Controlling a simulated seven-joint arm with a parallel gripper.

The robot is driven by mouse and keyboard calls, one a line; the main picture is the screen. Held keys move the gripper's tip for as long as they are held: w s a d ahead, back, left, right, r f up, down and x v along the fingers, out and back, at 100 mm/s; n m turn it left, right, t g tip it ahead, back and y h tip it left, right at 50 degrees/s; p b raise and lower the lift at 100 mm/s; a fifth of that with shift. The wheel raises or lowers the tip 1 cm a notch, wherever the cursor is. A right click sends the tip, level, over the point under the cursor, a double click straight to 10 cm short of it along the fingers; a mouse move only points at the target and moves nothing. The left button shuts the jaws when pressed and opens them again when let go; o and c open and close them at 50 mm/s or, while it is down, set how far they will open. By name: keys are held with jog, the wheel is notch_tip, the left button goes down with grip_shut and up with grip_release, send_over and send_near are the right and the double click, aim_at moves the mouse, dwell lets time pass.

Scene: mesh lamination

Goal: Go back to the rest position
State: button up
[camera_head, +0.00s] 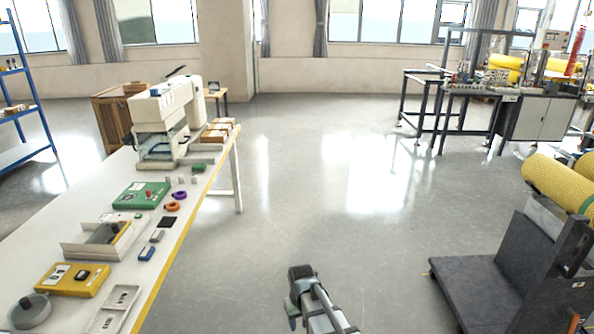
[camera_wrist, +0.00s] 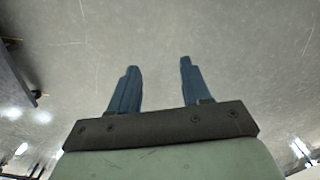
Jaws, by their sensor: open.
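My gripper shows in the wrist view (camera_wrist: 157,85) with its two blue fingers apart and nothing between them. Only the grey floor (camera_wrist: 160,35) lies beyond the fingertips. In the head view my arm reaches up from the bottom edge, and its end (camera_head: 296,312) is over the open floor, to the right of the long white table (camera_head: 185,225). The fingers are hard to make out in the head view. My gripper touches nothing that I can see.
The table holds a white machine (camera_head: 165,122), a green box (camera_head: 142,195), a yellow box (camera_head: 72,280) and several small items. A workbench (camera_head: 470,92) stands further back. The middle floor is clear.

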jog(key=s+d+f+m, duration=0.2)
jog(key=s+d, duration=0.2)
jog(key=d, duration=0.4)
jog(key=s+d+f+m, duration=0.2)
jog(key=s+d, duration=0.2)
jog(key=d, duration=0.4)
jog(key=s+f+g, duration=0.3)
jog(key=s+f, duration=0.7)
jog(key=s, duration=0.5)
jog(key=s+f+g, duration=0.3)
jog(key=s+f, duration=0.7)
jog(key=s, duration=0.5)
jog(key=shift+f+g, duration=0.3)
jog(key=shift+g, duration=0.1)
